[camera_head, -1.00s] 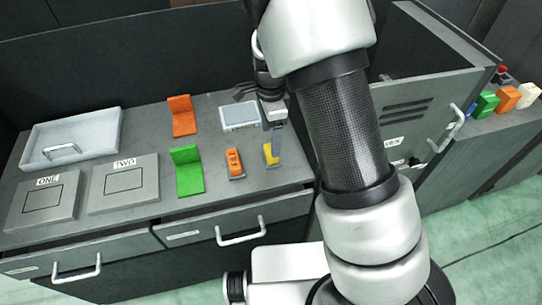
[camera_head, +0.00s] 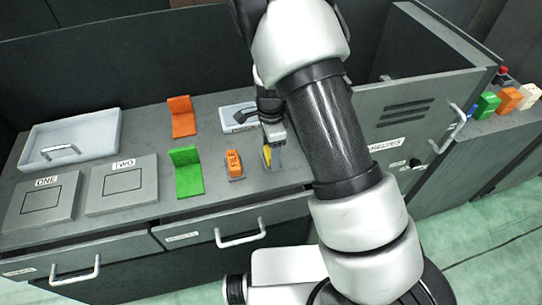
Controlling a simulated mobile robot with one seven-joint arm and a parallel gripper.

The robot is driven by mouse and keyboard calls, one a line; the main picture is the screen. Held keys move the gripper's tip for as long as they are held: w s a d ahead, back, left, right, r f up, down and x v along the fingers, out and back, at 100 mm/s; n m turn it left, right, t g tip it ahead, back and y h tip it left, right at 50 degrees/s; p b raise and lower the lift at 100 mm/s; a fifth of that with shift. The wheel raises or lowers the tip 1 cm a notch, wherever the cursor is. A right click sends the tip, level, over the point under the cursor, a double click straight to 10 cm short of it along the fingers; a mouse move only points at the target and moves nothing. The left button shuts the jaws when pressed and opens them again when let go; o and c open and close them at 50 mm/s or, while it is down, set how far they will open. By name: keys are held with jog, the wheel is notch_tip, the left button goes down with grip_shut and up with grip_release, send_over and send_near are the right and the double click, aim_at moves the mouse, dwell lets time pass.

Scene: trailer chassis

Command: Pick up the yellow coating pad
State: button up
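The yellow coating pad (camera_head: 267,153) lies on the grey counter, right of a similar orange pad. My gripper (camera_head: 270,142) has come down from above and is right over the yellow pad, hiding most of it. Only a small yellow part shows below and beside the fingers. The fingers are too small and too covered to tell whether they are open or closed on the pad.
An orange pad (camera_head: 234,164) stands close on the left. Green (camera_head: 187,172) and orange (camera_head: 181,116) L-shaped blocks, plates marked ONE (camera_head: 44,217) and TWO (camera_head: 105,202), and a tray (camera_head: 103,124) are further left. A pale box (camera_head: 231,119) is just behind. A cabinet (camera_head: 418,118) rises right.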

jog(key=c, duration=1)
jog(key=shift+o, duration=0.2)
notch_tip(320, 180, up, 10)
jog(key=shift+r+p, duration=0.1)
jog(key=shift+p, duration=0.45)
jog(key=o, duration=0.6)
jog(key=c, duration=0.4)
